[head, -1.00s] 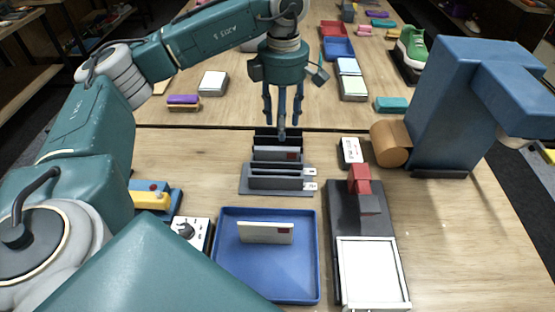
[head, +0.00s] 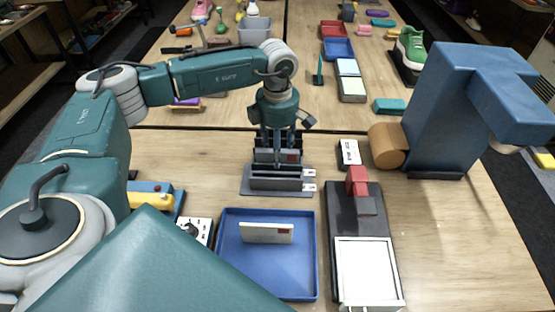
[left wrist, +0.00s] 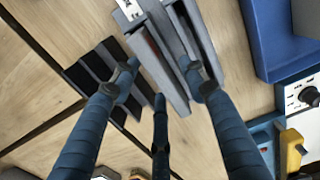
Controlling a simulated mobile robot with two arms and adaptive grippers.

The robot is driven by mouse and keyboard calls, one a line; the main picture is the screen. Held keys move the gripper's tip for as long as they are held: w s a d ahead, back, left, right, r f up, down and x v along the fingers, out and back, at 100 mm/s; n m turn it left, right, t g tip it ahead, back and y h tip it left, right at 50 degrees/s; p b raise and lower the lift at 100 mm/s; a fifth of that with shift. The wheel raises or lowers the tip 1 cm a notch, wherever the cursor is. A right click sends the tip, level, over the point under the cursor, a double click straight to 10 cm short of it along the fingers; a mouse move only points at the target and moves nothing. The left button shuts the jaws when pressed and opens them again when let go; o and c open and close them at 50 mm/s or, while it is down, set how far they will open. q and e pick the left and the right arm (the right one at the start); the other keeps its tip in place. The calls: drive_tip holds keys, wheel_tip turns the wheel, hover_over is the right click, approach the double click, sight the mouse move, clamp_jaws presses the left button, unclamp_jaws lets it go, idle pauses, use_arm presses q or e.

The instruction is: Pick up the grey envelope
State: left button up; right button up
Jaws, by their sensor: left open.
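The grey envelope (head: 292,157) with a dark red patch stands upright near the back of the desk rack, partly hidden behind my fingers. The grey slotted holder (head: 278,190) with white labels is just in front of it. My left gripper (head: 277,152) points straight down over the envelope, fingers spread and low. In the left wrist view the open fingers (left wrist: 160,85) straddle the grey upright slabs (left wrist: 165,65), and a dark red strip shows on one. I cannot tell whether any finger touches the envelope. My right gripper is not in view.
A blue tray (head: 230,285) with a pale envelope (head: 266,232) stands in front. A black device with a white plate (head: 368,270) lies to its right. A tall blue machine (head: 445,110) with a brown roller stands at right. A control box (head: 195,230) is left of the tray.

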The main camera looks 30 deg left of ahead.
use_arm(q)
drive_tip(key=shift+c, duration=0.5)
clamp_jaws()
drive_tip(key=shift+r, duration=0.15)
wheel_tip(320, 180, up, 9)
drive_tip(key=p, duration=0.5)
drive_tip(key=shift+r+p, duration=0.4)
drive_tip(key=shift+p, duration=0.1)
